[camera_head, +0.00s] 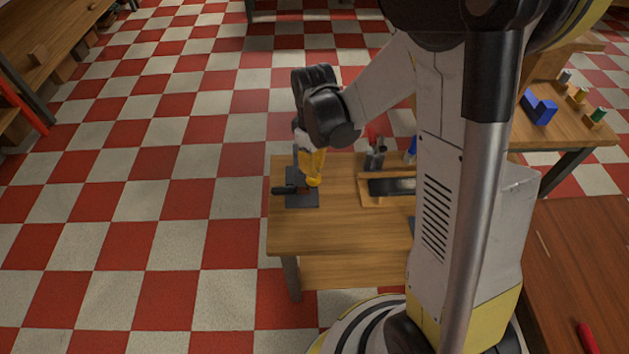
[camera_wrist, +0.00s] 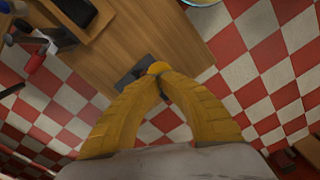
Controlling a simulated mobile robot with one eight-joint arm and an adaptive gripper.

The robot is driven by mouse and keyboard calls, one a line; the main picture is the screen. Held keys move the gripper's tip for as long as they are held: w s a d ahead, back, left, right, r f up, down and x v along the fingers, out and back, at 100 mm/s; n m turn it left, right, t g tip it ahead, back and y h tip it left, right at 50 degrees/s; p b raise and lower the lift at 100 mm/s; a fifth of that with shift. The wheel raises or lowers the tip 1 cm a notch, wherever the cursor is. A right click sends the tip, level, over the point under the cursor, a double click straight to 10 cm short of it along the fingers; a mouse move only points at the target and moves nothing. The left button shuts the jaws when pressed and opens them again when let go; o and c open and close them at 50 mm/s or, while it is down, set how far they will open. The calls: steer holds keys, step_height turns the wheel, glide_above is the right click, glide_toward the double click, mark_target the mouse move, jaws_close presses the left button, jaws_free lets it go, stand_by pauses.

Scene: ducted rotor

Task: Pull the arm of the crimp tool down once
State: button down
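The crimp tool shows as a dark flat base plate (camera_head: 302,201) with a short black part (camera_head: 283,190) sticking out to the left, near the left edge of a small wooden table. My gripper (camera_head: 313,182) points down over the right side of the plate in the head view and hides part of the tool. In the wrist view its yellow fingers (camera_wrist: 158,73) converge and their tips look closed together. A corner of the dark plate (camera_wrist: 132,78) shows beside the tips. I cannot tell whether the tips touch the tool or its arm.
The wooden table (camera_head: 335,225) also holds a wooden tray (camera_head: 368,199) with a dark insert and several upright tools (camera_head: 375,155) behind it. My column hides the table's right part. Another table (camera_head: 557,128) with blue and green pieces stands at right. Checkered floor (camera_head: 150,220) is clear at left.

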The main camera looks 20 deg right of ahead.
mark_target(314, 181)
steer(key=shift+f+b, duration=0.7)
steer(key=shift+f, duration=0.25)
steer(key=shift+s+a+f+b, duration=0.1)
steer(key=shift+s+f+b, duration=0.25)
steer(key=shift+f+b, duration=0.15)
steer(key=shift+s+a+f+b, duration=0.15)
steer(key=shift+s+f+b, duration=0.3)
steer(key=shift+f+b, duration=0.4)
steer(key=shift+s+a+f+b, duration=0.1)
steer(key=shift+s+f+b, duration=0.2)
steer(key=shift+f+b, duration=0.5)
